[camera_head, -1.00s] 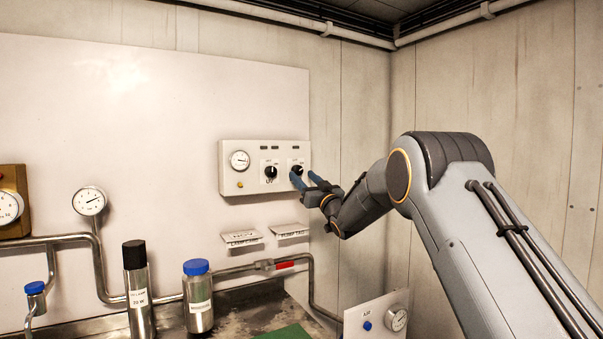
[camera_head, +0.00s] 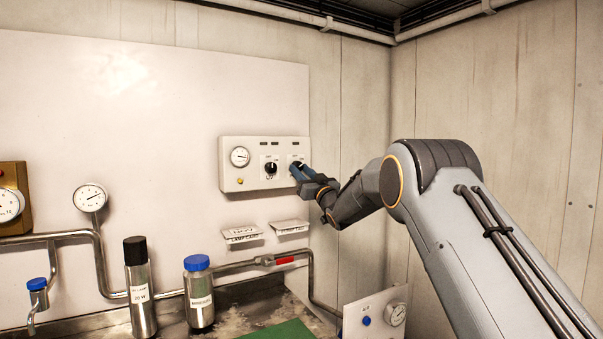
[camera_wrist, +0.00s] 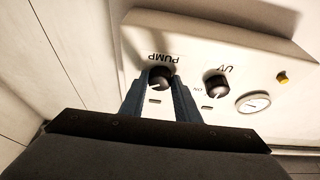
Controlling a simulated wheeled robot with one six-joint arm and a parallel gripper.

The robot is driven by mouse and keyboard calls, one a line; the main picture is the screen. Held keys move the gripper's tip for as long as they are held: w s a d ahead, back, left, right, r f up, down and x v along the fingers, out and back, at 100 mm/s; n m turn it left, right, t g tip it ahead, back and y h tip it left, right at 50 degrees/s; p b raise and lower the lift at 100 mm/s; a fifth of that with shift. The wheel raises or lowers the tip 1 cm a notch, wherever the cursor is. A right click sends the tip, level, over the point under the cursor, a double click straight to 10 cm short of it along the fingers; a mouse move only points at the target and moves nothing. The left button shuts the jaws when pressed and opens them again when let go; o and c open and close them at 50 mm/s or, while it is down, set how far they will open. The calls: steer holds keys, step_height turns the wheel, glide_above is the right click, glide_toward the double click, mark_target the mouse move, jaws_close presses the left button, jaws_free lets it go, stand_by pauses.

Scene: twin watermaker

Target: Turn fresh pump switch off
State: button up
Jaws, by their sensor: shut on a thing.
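The control panel (camera_head: 230,177) is a pale box on the white wall board, with a gauge and two black rotary knobs. The pump switch (camera_wrist: 160,76) is the knob under the label PUMP in the wrist view, where the picture is upside down. My gripper (camera_wrist: 160,84) has its two blue fingers on either side of this knob and is shut on it. In the head view my gripper (camera_head: 297,170) reaches the panel's right side from the right and hides most of the pump knob. The UV knob (camera_head: 271,168) stands to its left, also seen in the wrist view (camera_wrist: 217,87).
A gauge (camera_head: 240,157) and a yellow button (camera_head: 240,181) are at the panel's left. Two label cards (camera_head: 243,233) sit below the panel. A black-capped cylinder (camera_head: 139,290) and a blue-capped bottle (camera_head: 199,297) stand lower left, near pipes. The wall corner is right.

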steer(key=shift+w+f+n+b, duration=0.1)
steer(key=shift+n+b, duration=0.3)
steer(key=shift+b, duration=0.1)
steer(key=n+g+y+b, duration=0.1)
steer(key=n+b, duration=0.1)
steer(key=b, duration=0.1)
steer(key=shift+d+n, duration=0.15)
steer(key=shift+n, duration=0.25)
steer(key=n+g+b, duration=0.1)
steer(key=n, duration=0.1)
steer(key=n+y+b, duration=0.1)
steer(key=b, duration=0.1)
steer(key=shift+w+d+n+g+y, duration=0.1)
steer(key=shift+w+n+g+y, duration=0.05)
steer(key=shift+n+g+y, duration=0.2)
steer(key=n, duration=0.1)
steer(key=n+g+b, duration=0.1)
steer(key=n, duration=0.1)
steer(key=n+g+y, duration=0.1)
steer(key=n, duration=0.1)
steer(key=shift+d+r, duration=0.15)
steer(key=shift+r, duration=0.1)
steer(key=shift+w+r+n+g, duration=0.15)
steer(key=shift+n+g, duration=0.9)
steer(key=shift+n, duration=0.8)
steer(key=o, duration=1)
steer(key=shift+o, duration=0.2)
